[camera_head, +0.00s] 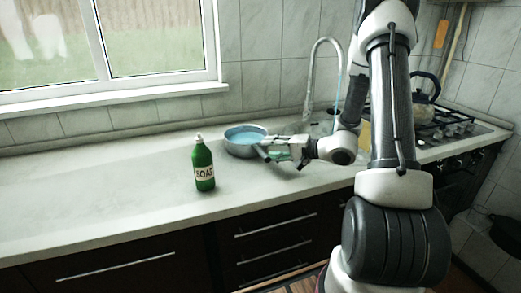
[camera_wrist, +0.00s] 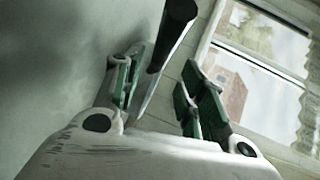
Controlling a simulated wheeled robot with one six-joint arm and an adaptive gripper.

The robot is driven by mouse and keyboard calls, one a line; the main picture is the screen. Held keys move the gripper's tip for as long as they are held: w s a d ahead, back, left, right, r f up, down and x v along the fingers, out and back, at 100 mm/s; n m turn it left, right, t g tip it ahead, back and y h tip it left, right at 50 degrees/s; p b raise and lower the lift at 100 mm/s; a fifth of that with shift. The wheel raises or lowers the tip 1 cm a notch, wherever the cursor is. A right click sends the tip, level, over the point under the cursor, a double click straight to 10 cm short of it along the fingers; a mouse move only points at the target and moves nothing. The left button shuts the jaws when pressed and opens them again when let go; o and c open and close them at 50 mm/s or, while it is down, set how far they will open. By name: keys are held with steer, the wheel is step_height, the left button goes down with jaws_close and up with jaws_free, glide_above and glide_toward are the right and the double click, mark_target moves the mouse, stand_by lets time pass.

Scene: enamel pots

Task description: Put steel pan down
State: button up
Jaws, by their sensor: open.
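The steel pan (camera_head: 238,150), with a blue inside, appears to rest level on the pale worktop (camera_head: 110,190) near the wall. Its dark handle (camera_head: 262,153) points right and forward. My gripper (camera_head: 270,150) is at the handle side of the pan, low over the worktop. In the wrist view the dark handle (camera_wrist: 176,28) runs between the two green-padded fingers of my gripper (camera_wrist: 160,85), closer to the left finger. The fingers stand apart, with a clear gap on the right of the handle. The pan's bowl cannot be made out in the wrist view.
A green soap bottle (camera_head: 204,166) stands upright in front and left of the pan. A tall curved tap (camera_head: 312,75) rises behind my gripper. A hob (camera_head: 440,130) with a dark kettle (camera_head: 425,88) is at the right. The worktop's left part is clear.

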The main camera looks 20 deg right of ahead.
steer(key=v, duration=0.5)
steer(key=shift+s+d+r, duration=0.1)
steer(key=shift+s+d, duration=0.15)
steer(key=shift+s, duration=0.05)
steer(key=s+a+r+n+g+h, duration=0.1)
steer(key=s+a+r+n+g, duration=0.3)
steer(key=s, duration=0.4)
steer(key=s+a+r+n+g, duration=0.3)
steer(key=s+a+r+g, duration=0.15)
steer(key=s, duration=0.45)
steer(key=s+d+r+n+t+h, duration=0.1)
steer(key=s+d+r+h, duration=0.6)
steer(key=s+d+h, duration=0.2)
steer(key=shift+d+r+n+t, duration=0.35)
steer(key=shift+d+r+n, duration=0.05)
